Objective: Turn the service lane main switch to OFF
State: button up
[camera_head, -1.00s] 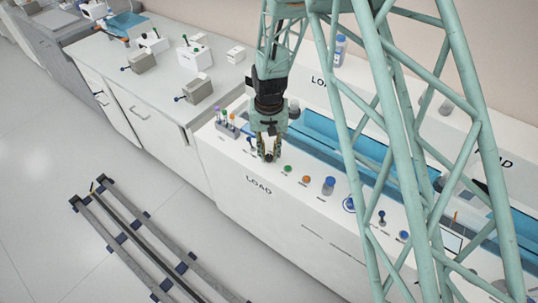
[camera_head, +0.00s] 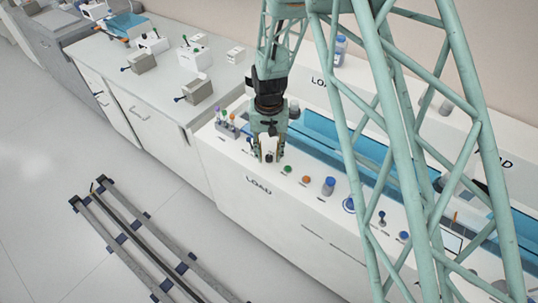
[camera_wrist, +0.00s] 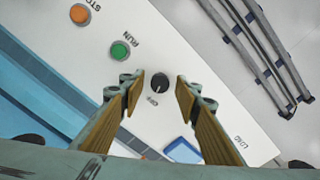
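A round black knob (camera_wrist: 160,83) with a small white mark sits on the white bench front in the wrist view, beside small lettering that seems to read OFF. I cannot tell for sure that it is the service lane main switch. My gripper (camera_wrist: 160,88) is open, with one finger on each side of the knob and a visible gap to it. In the head view my gripper (camera_head: 268,154) points down over the bench's front strip, near the LOAD lettering. The knob is mostly hidden there.
A green button (camera_wrist: 120,50) marked RUN and an orange button (camera_wrist: 80,14) marked STOP lie beside the knob. A blue-framed square (camera_wrist: 182,150) is close to one finger. A tube rack (camera_head: 227,126) stands left of my gripper. Floor rails (camera_head: 130,240) run in front.

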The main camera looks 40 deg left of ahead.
aim_at(269, 156)
jog(key=shift+r, duration=0.15)
notch_tip(269, 156, up, 12)
dwell(0.7)
dwell(0.4)
